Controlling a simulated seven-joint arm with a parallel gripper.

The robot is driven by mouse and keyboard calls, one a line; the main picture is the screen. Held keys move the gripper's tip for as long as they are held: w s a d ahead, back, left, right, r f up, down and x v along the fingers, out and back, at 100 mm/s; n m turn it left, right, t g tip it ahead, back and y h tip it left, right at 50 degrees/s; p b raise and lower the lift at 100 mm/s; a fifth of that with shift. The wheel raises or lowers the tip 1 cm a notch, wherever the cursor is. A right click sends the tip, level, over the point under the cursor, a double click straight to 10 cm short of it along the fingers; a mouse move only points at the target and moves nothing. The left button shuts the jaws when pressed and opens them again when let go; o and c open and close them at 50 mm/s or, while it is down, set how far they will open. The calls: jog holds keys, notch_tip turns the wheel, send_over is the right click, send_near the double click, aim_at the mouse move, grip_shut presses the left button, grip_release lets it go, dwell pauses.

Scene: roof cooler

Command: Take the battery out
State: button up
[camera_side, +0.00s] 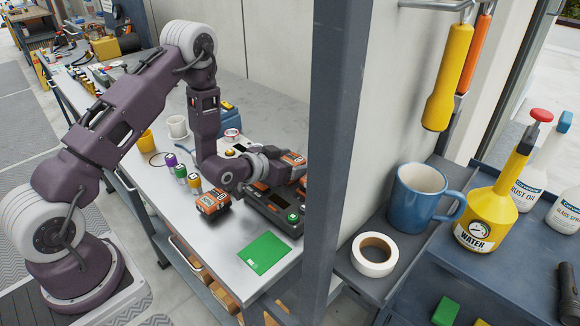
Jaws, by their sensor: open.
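A dark charger (288,226) sits on the metal bench against the blue-grey post, with a round green button or light at its near end. An orange-and-black battery (294,159) shows at the charger's far right side, right at my gripper (288,170). Another orange patch, perhaps a second battery, shows under my wrist. My gripper is open and reaches to the right over the charger. Its fingertips are small here, and I cannot tell whether they touch the battery. A loose orange-and-black battery (213,201) lies on the bench left of the charger.
A green card (264,253) lies on the near bench. Small purple, green and yellow-capped bottles (181,173) stand left of my forearm, with a white mug (177,126) behind. The post (340,150) blocks the right side. A blue mug (420,196) and tape roll (374,254) stand beyond it.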

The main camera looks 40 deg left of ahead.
jog(key=shift+w+f, duration=0.2)
jog(key=shift+w, duration=0.3)
grip_shut()
jog(key=shift+r, duration=0.1)
